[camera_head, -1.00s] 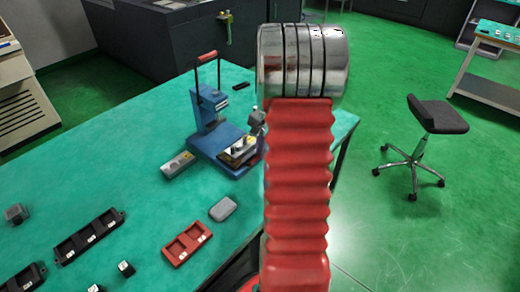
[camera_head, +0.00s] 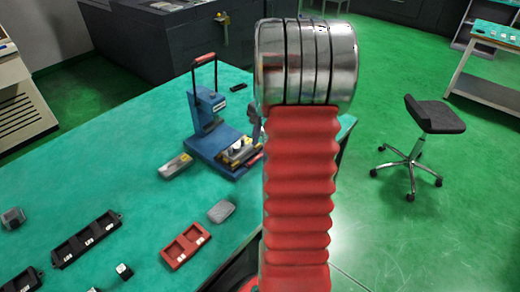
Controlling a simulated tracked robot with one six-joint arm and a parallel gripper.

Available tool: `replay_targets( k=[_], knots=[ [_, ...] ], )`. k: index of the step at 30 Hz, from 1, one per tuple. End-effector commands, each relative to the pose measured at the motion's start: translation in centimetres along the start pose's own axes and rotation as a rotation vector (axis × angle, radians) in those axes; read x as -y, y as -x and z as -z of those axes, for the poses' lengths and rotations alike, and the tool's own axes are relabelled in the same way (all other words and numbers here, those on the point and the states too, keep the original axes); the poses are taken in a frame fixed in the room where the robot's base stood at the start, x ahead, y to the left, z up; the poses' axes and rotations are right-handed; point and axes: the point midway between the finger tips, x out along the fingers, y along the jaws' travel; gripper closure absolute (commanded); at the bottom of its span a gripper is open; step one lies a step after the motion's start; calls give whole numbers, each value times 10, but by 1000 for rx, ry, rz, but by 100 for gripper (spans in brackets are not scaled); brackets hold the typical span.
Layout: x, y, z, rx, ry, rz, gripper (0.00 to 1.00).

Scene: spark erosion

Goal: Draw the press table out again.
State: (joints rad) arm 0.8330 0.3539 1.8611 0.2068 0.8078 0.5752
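A blue press (camera_head: 206,124) with a red-topped lever handle (camera_head: 205,58) stands on the green workbench, left of my arm. Its press table (camera_head: 237,151), a light plate with yellow parts and a small round piece on it, sits at the front right of the blue base. My red bellows arm and metal wrist rise in front of the bench's right edge. Part of my gripper (camera_head: 256,124) shows as a dark shape at the arm's left side, close to the press table's right end. Its fingers are mostly hidden behind my arm, so its opening and contact are unclear.
On the bench (camera_head: 130,180) lie a grey box with a yellow mark (camera_head: 175,166), a grey rounded block (camera_head: 221,212), a red two-pocket tray (camera_head: 186,245) and black trays (camera_head: 87,239). A stool (camera_head: 425,140) stands on the open floor at right.

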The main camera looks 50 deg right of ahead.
Motion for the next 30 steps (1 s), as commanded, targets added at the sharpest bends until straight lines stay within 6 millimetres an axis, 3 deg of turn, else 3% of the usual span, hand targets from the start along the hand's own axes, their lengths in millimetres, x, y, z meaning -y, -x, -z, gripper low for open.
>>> replay_targets(
  k=[9,15,30],
  knots=[
    [0,57,1,-3,0,1,71],
    [0,81,1,-2,0,0,71],
    [0,87,0,0,0,-1,71]
  ],
)
